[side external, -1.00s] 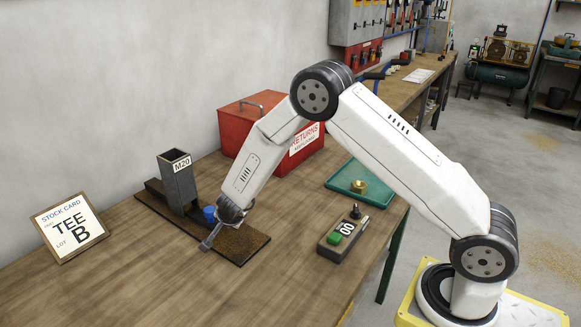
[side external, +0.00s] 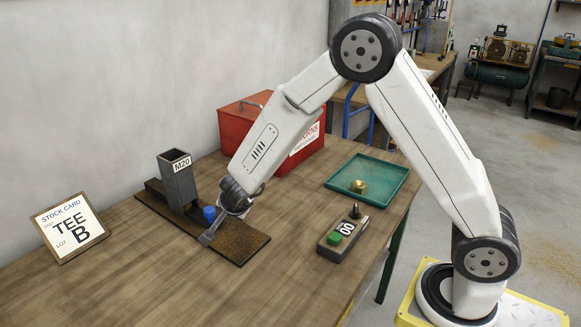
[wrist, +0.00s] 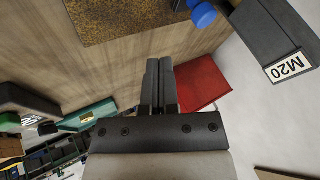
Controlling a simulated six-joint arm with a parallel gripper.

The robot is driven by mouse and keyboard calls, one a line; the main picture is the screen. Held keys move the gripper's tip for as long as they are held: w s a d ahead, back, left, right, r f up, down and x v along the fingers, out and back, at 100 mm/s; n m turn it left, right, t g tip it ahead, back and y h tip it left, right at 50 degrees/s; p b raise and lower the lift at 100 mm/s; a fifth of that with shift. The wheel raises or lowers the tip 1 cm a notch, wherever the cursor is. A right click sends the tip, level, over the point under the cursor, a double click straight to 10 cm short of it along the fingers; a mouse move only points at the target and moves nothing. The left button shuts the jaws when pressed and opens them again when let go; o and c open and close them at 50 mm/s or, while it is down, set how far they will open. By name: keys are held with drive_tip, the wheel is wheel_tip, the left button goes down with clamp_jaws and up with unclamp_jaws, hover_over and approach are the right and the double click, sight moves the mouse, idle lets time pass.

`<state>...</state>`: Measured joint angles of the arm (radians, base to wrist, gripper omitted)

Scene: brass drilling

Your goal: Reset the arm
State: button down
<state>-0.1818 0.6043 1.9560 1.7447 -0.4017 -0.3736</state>
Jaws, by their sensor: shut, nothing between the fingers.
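I cannot tell whether the fingertips touch the plate. A dark square tube labelled M20 (side external: 179,184) stands upright on the fixture, left of the blue knob.
A red RETURNS box (side external: 240,122) stands behind my arm. A green tray (side external: 390,181) holds a brass fitting (side external: 358,187). A grey counter box with a green button (side external: 335,238) lies nearer. A stock card (side external: 68,228) stands at left. The front of the bench is clear.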

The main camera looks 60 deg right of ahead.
drive_tip(key=shift+s+r, duration=0.1)
drive_tip(key=shift+r, duration=0.05)
drive_tip(key=s+d+r+n+g+y, duration=0.1)
drive_tip(key=s+r+n, duration=0.1)
drive_tip(key=s+n, duration=0.5)
drive_tip(key=s+d+r+n+g+y, duration=0.1)
drive_tip(key=s+r+n+g+y, duration=0.1)
drive_tip(key=s+n, duration=0.6)
drive_tip(key=s, duration=0.6)
drive_tip(key=shift+s+d+g+y, duration=0.15)
drive_tip(key=shift+s+g+y, duration=0.15)
drive_tip(key=shift+s, duration=0.05)
drive_tip(key=shift+w, duration=0.15)
